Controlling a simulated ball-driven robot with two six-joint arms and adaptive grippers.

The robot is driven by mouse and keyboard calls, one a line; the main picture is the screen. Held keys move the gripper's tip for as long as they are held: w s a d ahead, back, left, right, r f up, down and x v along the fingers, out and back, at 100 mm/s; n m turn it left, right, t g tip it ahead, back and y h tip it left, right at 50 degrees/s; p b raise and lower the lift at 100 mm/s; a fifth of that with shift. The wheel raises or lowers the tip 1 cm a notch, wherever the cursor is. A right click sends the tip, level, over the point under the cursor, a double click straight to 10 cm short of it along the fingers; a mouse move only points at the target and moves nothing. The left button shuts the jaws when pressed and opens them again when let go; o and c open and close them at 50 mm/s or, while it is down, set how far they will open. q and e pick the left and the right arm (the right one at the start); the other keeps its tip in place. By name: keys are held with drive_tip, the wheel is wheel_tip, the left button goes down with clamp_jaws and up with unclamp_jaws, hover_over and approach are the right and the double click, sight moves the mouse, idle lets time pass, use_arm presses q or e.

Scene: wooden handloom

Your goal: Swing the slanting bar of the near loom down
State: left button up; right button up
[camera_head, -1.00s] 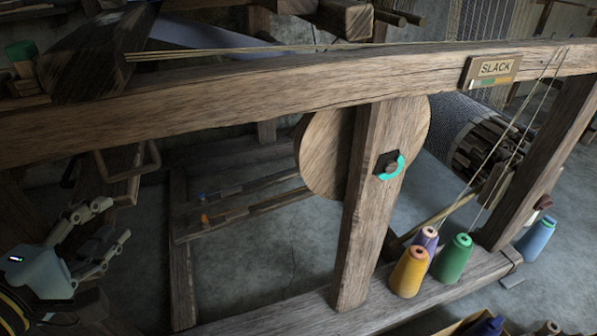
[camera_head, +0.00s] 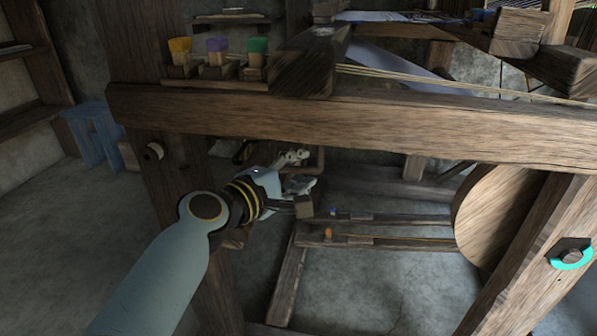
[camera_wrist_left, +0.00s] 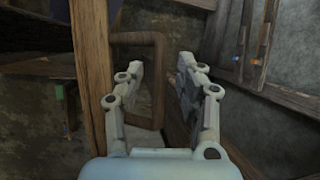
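The near loom's thick wooden beam (camera_head: 360,125) crosses the head view. Under it, a wooden loop-shaped bar (camera_head: 321,158) shows partly behind my left gripper (camera_head: 306,171). In the left wrist view, this loop (camera_wrist_left: 140,38) stands ahead with rounded corners, its lower part between and beyond the fingers. My left gripper (camera_wrist_left: 160,68) is open, its two jointed fingers spread apart with nothing held. I cannot tell whether the fingers touch the loop. I cannot tell for sure that this loop is the slanting bar. My right gripper is out of view.
A wooden post (camera_wrist_left: 92,85) stands close left of the fingers in the wrist view. Long treadle-like bars (camera_head: 385,240) lie low to the right. A round wooden disc (camera_head: 490,215) is further right. Yellow, purple and green brushes (camera_head: 217,52) stand above the beam.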

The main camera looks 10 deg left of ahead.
use_arm(q)
drive_tip(key=shift+c, duration=0.2)
clamp_jaws()
idle(0.3)
drive_tip(key=f, duration=0.1)
drive_tip(key=f+m, duration=0.1)
drive_tip(key=f, duration=0.1)
drive_tip(key=shift+a+f+g+y, duration=0.1)
drive_tip(key=shift+a+g+y, duration=0.2)
drive_tip(key=shift+a+y, duration=0.1)
drive_tip(key=shift+o, duration=0.2)
unclamp_jaws()
